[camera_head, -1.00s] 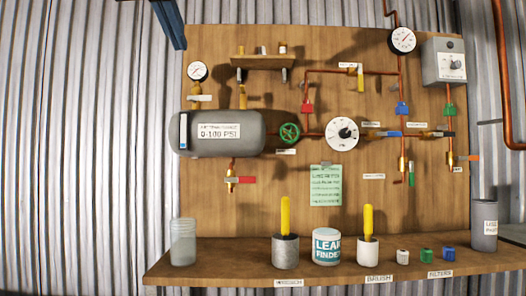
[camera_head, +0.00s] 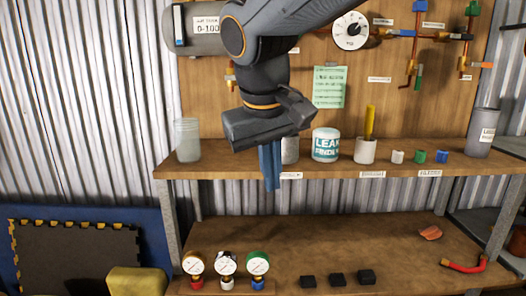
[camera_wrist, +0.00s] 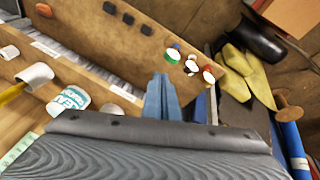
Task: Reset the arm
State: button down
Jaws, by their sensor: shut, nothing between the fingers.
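My gripper (camera_head: 270,168) hangs down from the arm in front of the shelf in the head view. Its blue fingers are together with nothing between them. The fingers (camera_wrist: 162,100) also show shut in the wrist view, pointing over the lower bench. The arm covers part of the board and the container behind it. The fingertips appear apart from the things around them, below the shelf's front edge.
The upper shelf (camera_head: 215,171) holds a clear jar (camera_head: 187,140), a Leak Finder tub (camera_head: 325,145), a white cup (camera_head: 365,151) and small coloured caps. The lower bench (camera_head: 340,240) holds three gauges (camera_head: 227,263), black blocks (camera_head: 337,279) and a red-handled piece (camera_head: 464,265). Its middle is clear.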

jog(key=s+d+f+m+g+y, duration=0.1)
jog(key=s+d+f+g, duration=0.1)
jog(key=s+d+f, duration=0.4)
jog(key=s+d+f+g+y, duration=0.1)
jog(key=s+d+f+g, duration=0.1)
jog(key=s+f, duration=0.65)
jog(key=w+d+r+m+h+p, duration=0.1)
jog(key=d+r+m+p, duration=0.2)
jog(key=d+r+p, duration=0.6)
jog(key=r+p, duration=0.1)
jog(key=p, duration=1)
jog(key=shift+d+r+m, duration=0.3)
jog(key=shift+d+m, duration=0.05)
jog(key=shift+m, duration=0.05)
